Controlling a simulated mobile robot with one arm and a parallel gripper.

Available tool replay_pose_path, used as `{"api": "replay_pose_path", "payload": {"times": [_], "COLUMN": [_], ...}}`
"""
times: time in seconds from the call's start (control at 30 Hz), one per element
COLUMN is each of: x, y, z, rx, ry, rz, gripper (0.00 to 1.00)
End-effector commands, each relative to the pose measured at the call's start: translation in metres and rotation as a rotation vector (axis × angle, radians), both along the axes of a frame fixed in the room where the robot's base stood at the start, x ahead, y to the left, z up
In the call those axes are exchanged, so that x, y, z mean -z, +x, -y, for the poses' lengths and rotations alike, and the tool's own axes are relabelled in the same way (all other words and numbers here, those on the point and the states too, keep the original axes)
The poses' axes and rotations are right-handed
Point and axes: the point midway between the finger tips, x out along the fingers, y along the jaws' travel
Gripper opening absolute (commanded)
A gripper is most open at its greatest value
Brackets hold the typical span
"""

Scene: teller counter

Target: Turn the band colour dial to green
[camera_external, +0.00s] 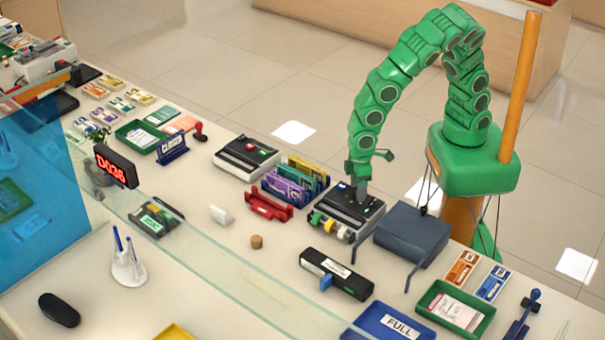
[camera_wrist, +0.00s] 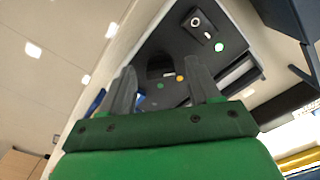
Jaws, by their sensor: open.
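The banding machine (camera_external: 338,208) is a grey box with a black top and coloured rolls along its front. My gripper (camera_external: 358,188) points down over its top. In the wrist view my gripper (camera_wrist: 162,78) is open, with a grey finger on each side of a black knob (camera_wrist: 160,66), which looks like the band colour dial. An orange dot (camera_wrist: 179,78) and a green dot (camera_wrist: 160,86) lie beside the knob. I cannot tell which colour the dial points to, or whether the fingers touch it.
On the machine's top are a lit green lamp (camera_wrist: 219,47) and a white-ringed round part (camera_wrist: 195,22). A blue-grey stand (camera_external: 410,235) is close on the right. Upright coloured note racks (camera_external: 288,187) and a red holder (camera_external: 268,205) are on the left. A black bar-shaped device (camera_external: 336,273) lies in front.

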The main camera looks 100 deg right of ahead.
Motion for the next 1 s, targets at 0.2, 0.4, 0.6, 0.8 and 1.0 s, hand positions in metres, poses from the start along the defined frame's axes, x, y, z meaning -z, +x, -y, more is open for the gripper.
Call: {"api": "replay_pose_path", "payload": {"times": [0.2,0.4,0.6,0.8,1.0], "x": [-0.0005,-0.0007,-0.0008,-0.0009,-0.0010], "y": [0.0002,0.0002,0.0002,0.0003,0.0002], "z": [-0.0002,-0.0003,-0.0003,-0.0004,-0.0006], "rx": [0.000,0.000,0.003,0.046,0.161], "ry": [0.000,0.001,0.001,0.001,0.002], "rz": [0.001,0.001,0.001,0.001,0.001], "gripper": [0.48,0.17,0.06,0.06,0.06]}}
